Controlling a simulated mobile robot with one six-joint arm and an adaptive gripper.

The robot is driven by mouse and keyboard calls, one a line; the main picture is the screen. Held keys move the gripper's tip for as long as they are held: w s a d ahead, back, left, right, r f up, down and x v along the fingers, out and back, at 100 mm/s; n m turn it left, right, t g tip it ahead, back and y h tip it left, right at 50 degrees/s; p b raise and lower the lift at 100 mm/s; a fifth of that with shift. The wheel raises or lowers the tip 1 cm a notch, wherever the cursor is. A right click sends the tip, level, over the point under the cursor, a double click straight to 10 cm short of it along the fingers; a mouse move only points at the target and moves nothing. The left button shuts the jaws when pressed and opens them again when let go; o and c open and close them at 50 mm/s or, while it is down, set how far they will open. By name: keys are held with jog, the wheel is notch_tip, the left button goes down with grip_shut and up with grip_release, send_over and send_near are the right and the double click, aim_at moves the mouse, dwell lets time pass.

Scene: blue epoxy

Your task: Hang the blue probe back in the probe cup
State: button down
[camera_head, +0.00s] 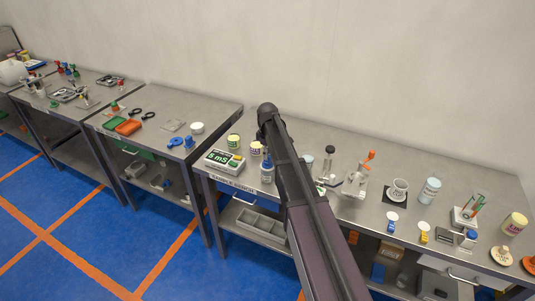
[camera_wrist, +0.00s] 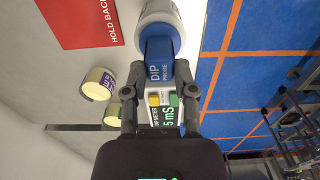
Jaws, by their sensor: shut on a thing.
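The blue probe (camera_wrist: 159,58), labelled DIP PROBE, sits between the fingertips of my gripper (camera_wrist: 157,88) in the wrist view. My gripper is shut on it. Beyond the probe is a round white vessel with a blue ring (camera_wrist: 160,14); I cannot tell whether the probe is inside it, touching it or above it. In the head view my gripper (camera_head: 266,142) points down over the bench, above a bluish container (camera_head: 267,172) next to the meter (camera_head: 224,161). The meter reading 5 mS also shows behind the fingers in the wrist view (camera_wrist: 166,113). I cannot identify the probe cup for certain.
Two yellow-lidded jars (camera_head: 234,142) (camera_head: 256,148) stand close behind the meter. A red sign (camera_wrist: 82,22) lies near the vessel in the wrist view. Right of my arm stand an orange-handled device (camera_head: 358,180), a white cup (camera_head: 398,190) and several containers. Blue floor lies before the bench.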

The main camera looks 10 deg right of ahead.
jog(key=shift+f, duration=0.2)
jog(key=shift+c, duration=1.7)
grip_release()
jog(key=shift+r, duration=0.15)
jog(key=shift+r+p, duration=2.45)
jog(key=shift+f, duration=0.15)
notch_tip(320, 180, down, 5)
jog(key=b, duration=0.5)
notch_tip(320, 180, up, 14)
jog(key=p, duration=1.3)
jog(key=shift+f, duration=0.25)
